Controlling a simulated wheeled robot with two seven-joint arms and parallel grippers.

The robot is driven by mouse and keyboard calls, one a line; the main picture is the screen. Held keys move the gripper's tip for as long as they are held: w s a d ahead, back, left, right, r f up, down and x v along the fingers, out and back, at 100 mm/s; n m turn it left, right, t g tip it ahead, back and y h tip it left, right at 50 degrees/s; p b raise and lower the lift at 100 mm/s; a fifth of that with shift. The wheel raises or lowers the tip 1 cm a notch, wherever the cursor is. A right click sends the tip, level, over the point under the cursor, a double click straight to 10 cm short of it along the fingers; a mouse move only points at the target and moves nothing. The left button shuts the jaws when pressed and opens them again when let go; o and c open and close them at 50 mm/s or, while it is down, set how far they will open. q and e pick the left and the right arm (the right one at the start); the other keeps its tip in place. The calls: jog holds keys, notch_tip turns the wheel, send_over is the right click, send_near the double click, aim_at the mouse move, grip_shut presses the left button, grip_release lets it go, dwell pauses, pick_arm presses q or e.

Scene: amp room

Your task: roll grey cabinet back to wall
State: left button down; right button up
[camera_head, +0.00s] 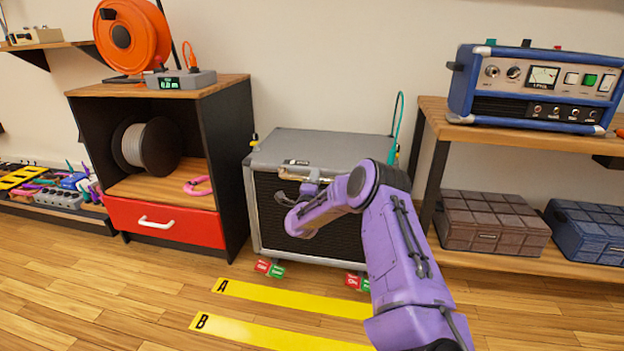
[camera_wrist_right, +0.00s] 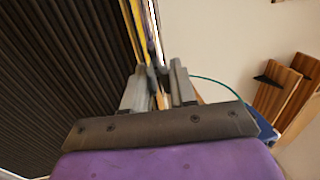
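The grey cabinet (camera_head: 320,148), with a dark ribbed front grille, stands on the floor near the wall, between a wooden cabinet and a shelf. Red and green tags (camera_head: 269,268) show at its lower front corners. My right gripper (camera_head: 282,198) is in front of its upper front, by a metal fitting (camera_head: 300,174); contact is unclear. In the wrist view, the two fingers of my right gripper (camera_wrist_right: 160,78) stand apart, with a narrow gap between them. The grille (camera_wrist_right: 65,75) fills the left side there. My left gripper is out of view.
The wooden cabinet with a red drawer (camera_head: 165,222) stands close on the left. A wooden shelf (camera_head: 560,262) with an amplifier (camera_head: 535,85) and boxes stands on the right. Yellow floor strips A (camera_head: 292,298) and B (camera_head: 275,333) lie in front of the grey cabinet.

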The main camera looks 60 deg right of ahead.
jog(key=shift+o, duration=1.3)
jog(key=shift+s+d, duration=0.25)
jog(key=shift+d, duration=0.15)
jog(key=shift+w+a, duration=0.25)
jog(key=shift+w, duration=0.05)
jog(key=shift+a, duration=0.3)
jog(key=p+v, duration=0.3)
jog(key=v, duration=0.7)
jog(key=shift+s, duration=0.2)
jog(key=shift+d, duration=0.15)
